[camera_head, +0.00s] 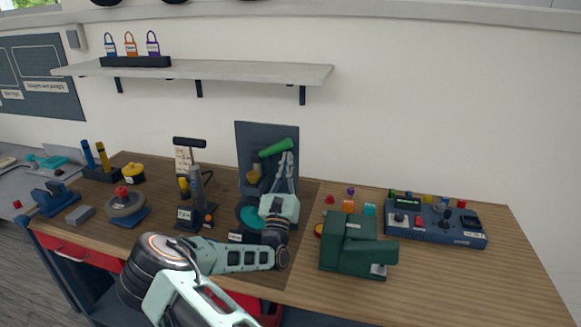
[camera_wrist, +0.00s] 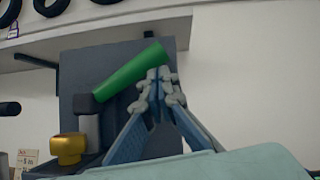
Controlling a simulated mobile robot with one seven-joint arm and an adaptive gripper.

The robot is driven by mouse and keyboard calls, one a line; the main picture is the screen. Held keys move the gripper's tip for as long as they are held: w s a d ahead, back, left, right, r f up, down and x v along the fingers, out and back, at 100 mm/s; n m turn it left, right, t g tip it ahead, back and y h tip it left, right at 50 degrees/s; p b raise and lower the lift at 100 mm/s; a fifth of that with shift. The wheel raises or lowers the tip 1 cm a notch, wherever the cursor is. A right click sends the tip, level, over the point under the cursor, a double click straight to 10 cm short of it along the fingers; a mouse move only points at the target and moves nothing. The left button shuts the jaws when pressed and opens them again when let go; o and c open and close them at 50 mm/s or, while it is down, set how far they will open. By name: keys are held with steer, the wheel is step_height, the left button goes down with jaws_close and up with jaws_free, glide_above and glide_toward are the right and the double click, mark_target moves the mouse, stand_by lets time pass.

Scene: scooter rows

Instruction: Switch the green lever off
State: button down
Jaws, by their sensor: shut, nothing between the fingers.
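A dark green machine (camera_head: 350,255) stands right of my arm, and a blue control box (camera_head: 436,222) farther right. A pump-like tool (camera_head: 193,190) stands to the left. A wall shelf (camera_head: 230,74) with padlocks hangs above. The front right of the bench is free.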

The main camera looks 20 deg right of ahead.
steer(key=shift+w+r, duration=0.1)
steer(key=shift+r, duration=0.3)
steer(key=shift+a+f, duration=0.1)
stand_by(0.5)
